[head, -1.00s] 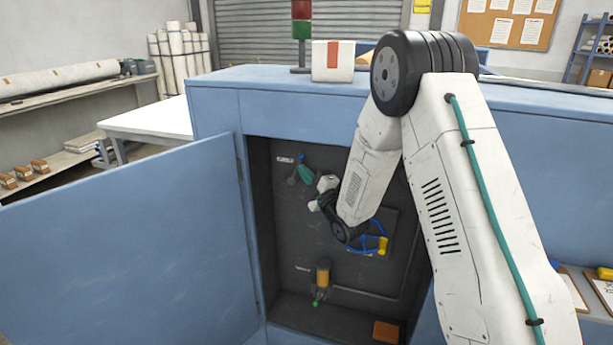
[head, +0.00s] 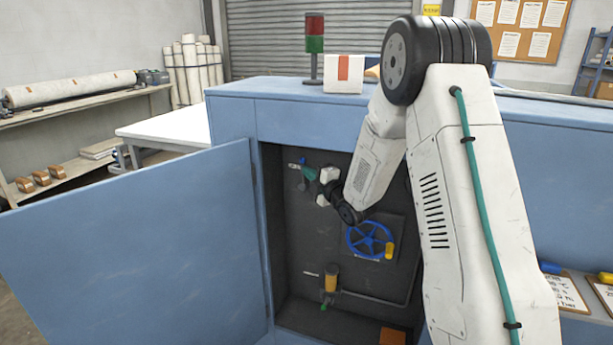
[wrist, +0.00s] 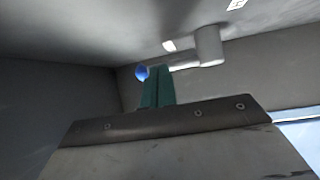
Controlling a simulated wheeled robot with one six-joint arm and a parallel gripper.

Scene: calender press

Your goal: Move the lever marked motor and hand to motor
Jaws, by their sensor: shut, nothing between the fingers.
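The lever's blue knob (head: 302,160) is at the upper left inside the open cabinet, close to a small pale label whose text is too small to read. The knob also shows in the wrist view (wrist: 141,72), with a pale rod and a grey cylindrical hub (wrist: 208,46) to its right. My gripper (head: 308,173) has teal fingers, shut and empty, just below and right of the knob in the head view. In the wrist view the fingers (wrist: 158,85) stand right beside the knob. I cannot tell whether they touch it. My gripper partly hides the lever.
A blue handwheel (head: 370,240) with a yellow grip is below my wrist. An orange-and-black fitting with a green knob (head: 331,281) is lower down. The open blue door (head: 140,250) stands to the left. An orange box (head: 393,336) is at the cabinet floor.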

